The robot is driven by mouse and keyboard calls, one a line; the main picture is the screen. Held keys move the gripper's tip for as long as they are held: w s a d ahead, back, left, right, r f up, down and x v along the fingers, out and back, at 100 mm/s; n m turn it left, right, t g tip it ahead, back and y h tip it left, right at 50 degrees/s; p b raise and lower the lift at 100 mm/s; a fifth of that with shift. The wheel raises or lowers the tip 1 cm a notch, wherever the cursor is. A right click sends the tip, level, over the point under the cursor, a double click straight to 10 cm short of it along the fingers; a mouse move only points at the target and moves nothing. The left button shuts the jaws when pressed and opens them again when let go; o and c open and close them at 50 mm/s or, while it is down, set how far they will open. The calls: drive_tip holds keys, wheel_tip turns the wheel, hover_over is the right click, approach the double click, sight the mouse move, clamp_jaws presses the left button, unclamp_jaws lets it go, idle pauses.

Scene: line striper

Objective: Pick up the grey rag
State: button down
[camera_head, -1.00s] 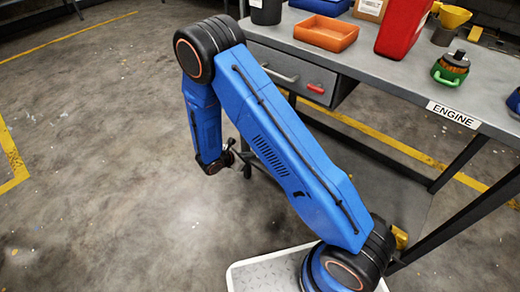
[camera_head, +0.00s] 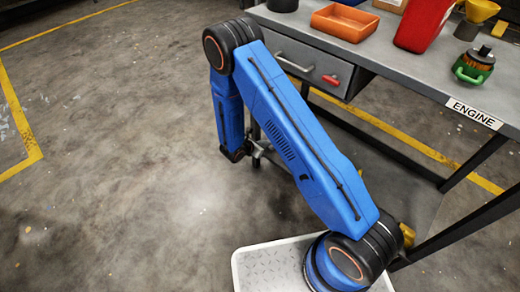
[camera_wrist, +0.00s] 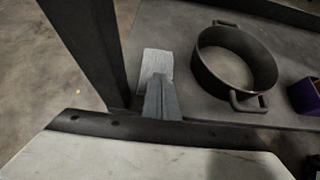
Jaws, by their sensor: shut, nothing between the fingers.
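A pale grey, flat patch of cloth (camera_wrist: 157,62), which looks like the grey rag, lies on a dark grey surface in the wrist view. My gripper (camera_wrist: 160,80) points at it, with its grey fingers together and empty. The fingertips overlap the rag's near edge in the picture; whether they touch it I cannot tell. In the head view my gripper (camera_head: 258,155) shows only in part beside the bench, below the drawer, behind my blue arm. I do not see the rag in the head view.
A black two-handled round pan (camera_wrist: 205,75) stands right of the rag, with a purple box (camera_wrist: 303,98) farther right. A dark post (camera_wrist: 90,45) rises left of it. The workbench (camera_head: 400,75) holds an orange tray (camera_head: 345,24) and a red container (camera_head: 424,25). Floor at left is clear.

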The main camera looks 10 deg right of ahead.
drive_tip(key=w+d, duration=0.1)
drive_tip(key=w+d+f, duration=0.1)
drive_tip(key=d, duration=0.1)
drive_tip(key=shift+f, duration=0.3)
